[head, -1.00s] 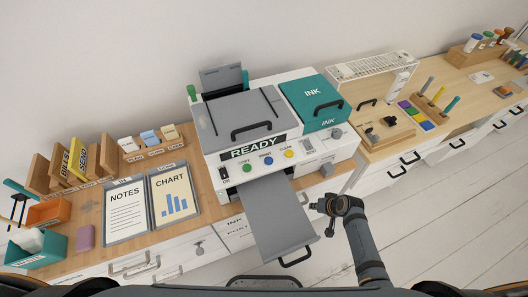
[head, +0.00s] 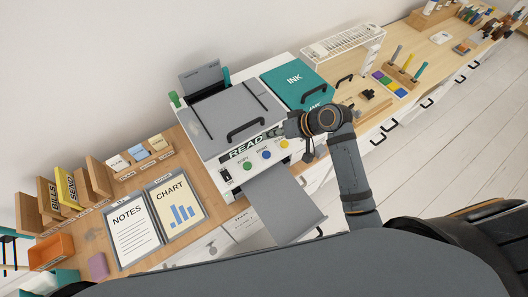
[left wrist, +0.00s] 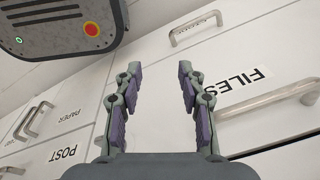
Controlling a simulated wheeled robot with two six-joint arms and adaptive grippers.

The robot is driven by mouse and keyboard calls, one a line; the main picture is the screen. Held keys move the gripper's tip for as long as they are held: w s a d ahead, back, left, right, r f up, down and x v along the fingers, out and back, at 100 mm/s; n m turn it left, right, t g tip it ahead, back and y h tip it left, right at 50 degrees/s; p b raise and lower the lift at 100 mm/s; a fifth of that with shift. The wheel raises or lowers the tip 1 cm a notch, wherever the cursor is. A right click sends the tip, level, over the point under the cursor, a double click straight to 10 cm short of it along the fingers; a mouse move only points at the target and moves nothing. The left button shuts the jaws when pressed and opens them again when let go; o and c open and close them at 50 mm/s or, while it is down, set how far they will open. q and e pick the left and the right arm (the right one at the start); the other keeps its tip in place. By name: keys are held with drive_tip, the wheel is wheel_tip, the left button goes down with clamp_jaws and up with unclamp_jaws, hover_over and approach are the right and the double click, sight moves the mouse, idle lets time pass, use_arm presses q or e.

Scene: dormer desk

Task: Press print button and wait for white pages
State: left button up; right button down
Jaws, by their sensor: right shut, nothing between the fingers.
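The printer (head: 203,165) stands on the desk with its grey lid (head: 235,118) closed and a READY display. The blue print button (head: 265,154) sits on its front panel between the green copy button (head: 242,162) and the yellow clear button (head: 284,143). The grey output tray (head: 285,208) sticks out in front, with no pages on it. My right gripper (head: 293,130) is shut and empty, over the right end of the front panel, to the right of the print button; contact is not visible. My left gripper (left wrist: 160,66) is open and empty before the drawers.
An ink unit with a teal lid (head: 296,82) adjoins the printer's right side. The notes sheet (head: 131,228) and chart sheet (head: 177,203) lie left of the tray. A pen holder (head: 400,76) stands farther right. Drawer handles (left wrist: 195,28) stick out near my left gripper.

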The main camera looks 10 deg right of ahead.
sight(269, 155)
drive_tip(key=f+b, duration=0.3)
drive_tip(key=b, duration=0.1)
drive_tip(key=shift+w+a+f, duration=0.1)
drive_tip(key=shift+a+f, duration=0.1)
drive_tip(key=shift+f, duration=0.15)
wheel_tip(269, 155, down, 3)
drive_tip(key=b, duration=0.3)
drive_tip(key=shift+f+b, duration=0.1)
drive_tip(key=shift+b, duration=0.3)
wheel_tip(269, 155, down, 2)
drive_tip(key=shift+b, duration=0.4)
use_arm(q)
wheel_tip(269, 155, down, 9)
drive_tip(key=d, duration=0.1)
drive_tip(key=shift+s, duration=0.15)
drive_tip(key=shift+s+r, duration=0.1)
drive_tip(key=shift+a, duration=0.1)
use_arm(e)
drive_tip(key=shift+f, duration=0.2)
drive_tip(key=shift+f, duration=0.25)
